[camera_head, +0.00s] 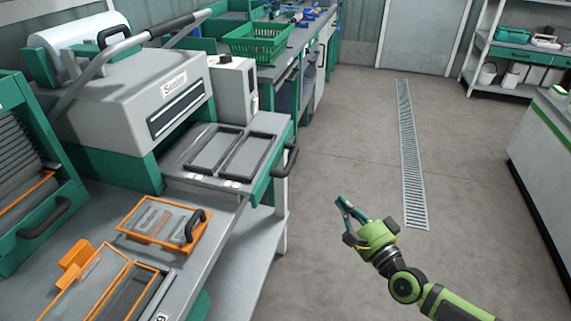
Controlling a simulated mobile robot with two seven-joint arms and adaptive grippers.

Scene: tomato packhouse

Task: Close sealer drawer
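The sealer (130,95) is a grey and green machine on the bench at the left. Its drawer (213,166) is pulled out toward the right and shows two dark rectangular frames on its top. A dark handle (285,161) sits on the drawer's green front. My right gripper (344,219) is in the lower middle, over the floor, to the right of and apart from the handle. Its fingers are spread with nothing between them. My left gripper is not in view.
An orange-framed tray piece with a black handle (160,221) and an orange-edged holder (100,285) lie on the bench in front. A green basket (259,42) stands farther back. The floor by a drain grate (410,150) is clear; a counter (545,165) stands right.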

